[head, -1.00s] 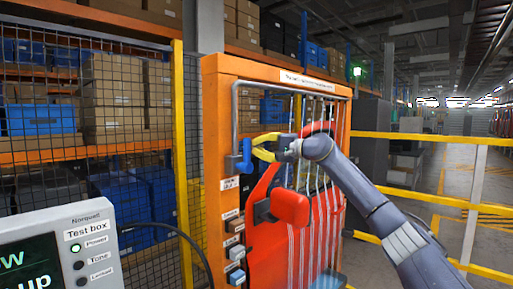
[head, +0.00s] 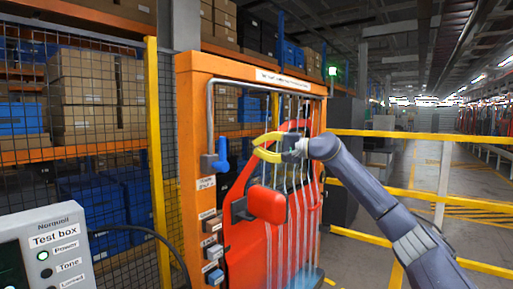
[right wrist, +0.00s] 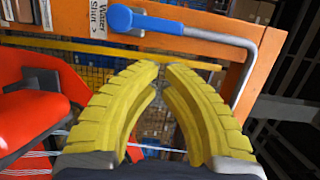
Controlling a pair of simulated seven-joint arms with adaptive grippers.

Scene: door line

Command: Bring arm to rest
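My right gripper (head: 256,147) has yellow ribbed fingers and is in front of the orange door-line frame (head: 190,120). In the right wrist view its fingertips (right wrist: 164,66) come together with nothing held between them. The blue valve handle (head: 221,154) sits on a grey pipe at the frame's left post, to the left of the fingers and apart from them. The handle also shows in the right wrist view (right wrist: 150,20), beside a water label and beyond the fingertips. My left gripper is not in view.
A red door panel (head: 245,250) with a red padded block (head: 266,204) is below my right gripper. A test box (head: 45,250) stands at lower left. A mesh fence (head: 80,180) is behind it. Yellow railings (head: 400,192) run along the right, with open floor beyond.

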